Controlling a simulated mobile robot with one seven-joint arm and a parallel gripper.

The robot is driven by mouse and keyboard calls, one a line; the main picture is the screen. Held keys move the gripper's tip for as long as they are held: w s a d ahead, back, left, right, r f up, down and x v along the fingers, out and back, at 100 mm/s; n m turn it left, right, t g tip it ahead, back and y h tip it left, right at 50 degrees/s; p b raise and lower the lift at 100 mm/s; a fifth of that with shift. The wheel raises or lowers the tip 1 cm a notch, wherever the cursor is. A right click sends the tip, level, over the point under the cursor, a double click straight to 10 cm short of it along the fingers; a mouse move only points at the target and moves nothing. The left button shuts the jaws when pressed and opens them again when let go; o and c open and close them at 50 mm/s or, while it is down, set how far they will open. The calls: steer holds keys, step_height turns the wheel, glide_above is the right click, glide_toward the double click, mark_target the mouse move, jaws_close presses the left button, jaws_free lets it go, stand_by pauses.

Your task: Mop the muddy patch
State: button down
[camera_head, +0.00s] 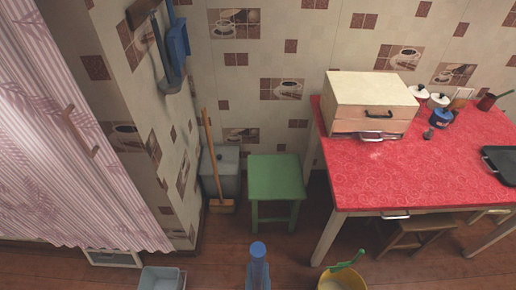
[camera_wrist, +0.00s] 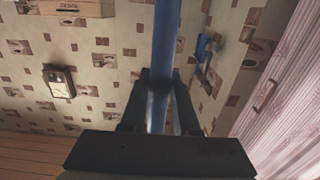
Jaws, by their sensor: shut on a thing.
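My gripper (camera_wrist: 160,80) is shut on a blue pole (camera_wrist: 167,25), likely a mop handle, which runs up out of the top of the wrist view between the dark fingers. In the head view a blue rod with a rounded top (camera_head: 258,268) rises at the bottom middle edge; it looks like the same handle. My gripper does not show in the head view. The mop's head is not visible in either view. I see no muddy patch on the visible brown floor (camera_head: 228,250).
A green stool (camera_head: 275,175) stands by the wall, with a wooden-handled broom (camera_head: 207,150) and grey bin (camera_head: 222,168) to its left. A red-topped table (camera_head: 400,175) fills the right. A yellow bucket (camera_head: 343,281) and pale blue tub (camera_head: 161,279) sit at the bottom edge.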

steer(key=shift+w+a+r, duration=0.15)
steer(key=shift+w+a, duration=0.25)
steer(key=shift+w, duration=0.05)
steer(key=shift+d, duration=0.1)
steer(key=shift+s, duration=0.15)
